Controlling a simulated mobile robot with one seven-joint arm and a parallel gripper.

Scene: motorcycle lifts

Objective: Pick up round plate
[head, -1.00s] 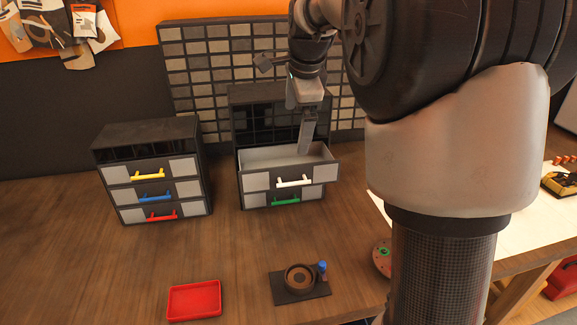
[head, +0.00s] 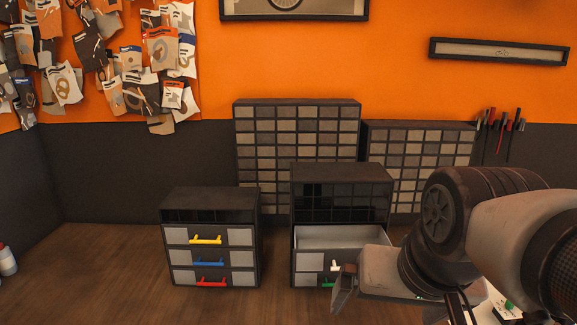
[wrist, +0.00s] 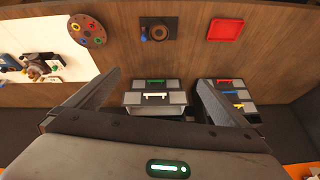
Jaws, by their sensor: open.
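The round plate (wrist: 87,30) is a brownish disc with several coloured round spots, lying flat on the wooden table at the upper left of the wrist view. I cannot make it out clearly in the head view. My gripper (wrist: 158,80) is open and empty, its two fingers spread wide in the wrist view. The plate lies beyond and to the left of the fingers, apart from them. In the head view my gripper (head: 343,290) is in front of the right drawer cabinet (head: 340,180) and hides part of its lower drawers.
The right cabinet's top drawer (head: 340,238) is pulled open. A left cabinet (head: 210,205) has yellow, blue and red handles. The wrist view shows a dark square base with a round cup (wrist: 158,32), a red tray (wrist: 225,30) and a white sheet with small items (wrist: 30,52).

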